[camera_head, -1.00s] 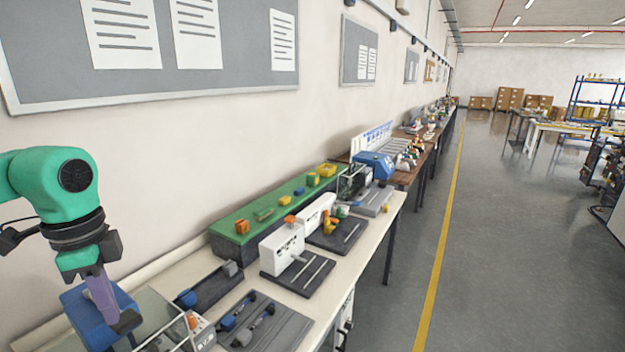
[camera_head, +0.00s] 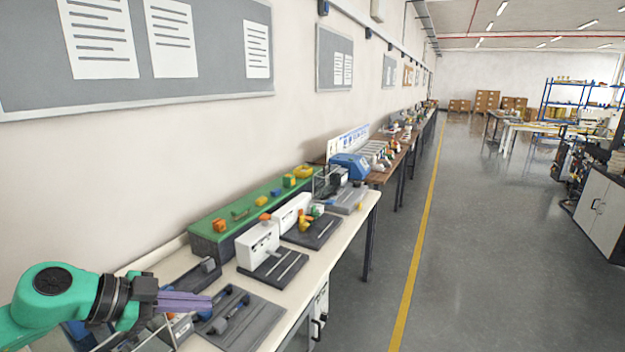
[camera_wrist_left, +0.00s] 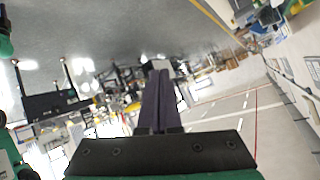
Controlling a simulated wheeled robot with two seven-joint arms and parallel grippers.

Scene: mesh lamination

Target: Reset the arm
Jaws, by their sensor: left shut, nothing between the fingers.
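My left gripper (camera_head: 205,301) comes in from the lower left in the head view, with a green arm and purple fingers pointing right. It is above the near end of the workbench (camera_head: 352,212), in front of a grey tray with blue and grey parts (camera_head: 262,322). In the left wrist view the gripper's purple fingers (camera_wrist_left: 161,75) are together, with nothing between them. That view looks out over the room at a tilt. My right gripper is not in view.
A green box with small blocks (camera_head: 203,229) stands along the wall. White devices (camera_head: 257,246) on dark plates and a blue machine (camera_head: 350,166) stand farther along. A white cabinet (camera_head: 605,208) stands at the right. The floor between is clear.

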